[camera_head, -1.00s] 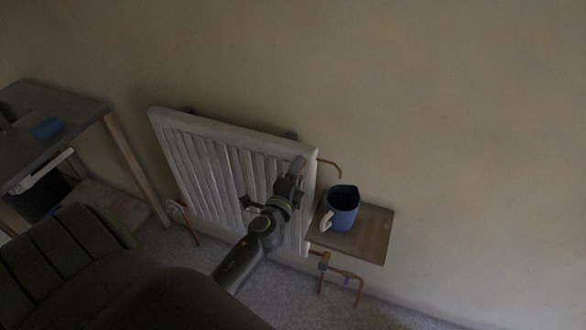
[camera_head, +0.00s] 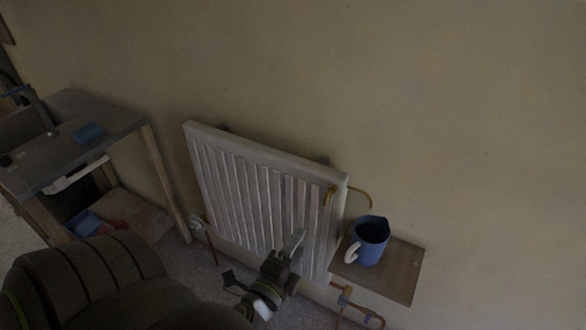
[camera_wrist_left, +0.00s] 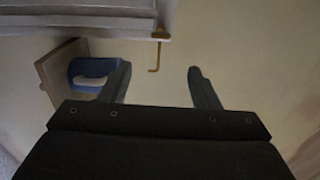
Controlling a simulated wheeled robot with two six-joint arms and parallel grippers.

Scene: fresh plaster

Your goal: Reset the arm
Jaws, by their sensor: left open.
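My left gripper (camera_head: 266,262) is in front of the lower part of the white radiator in the head view, left of the shelf. In the left wrist view the left gripper (camera_wrist_left: 158,84) has its two fingers spread wide with nothing between them. A blue mug (camera_head: 371,243) with a pale handle stands upright on a small wooden shelf (camera_head: 402,272). The mug also shows in the left wrist view (camera_wrist_left: 88,70), beyond the left finger and partly covered by it. My right gripper is not in view.
The white radiator (camera_head: 262,190) hangs on the plaster wall, with copper pipes (camera_head: 345,298) below the shelf. The wall at the right is bare.

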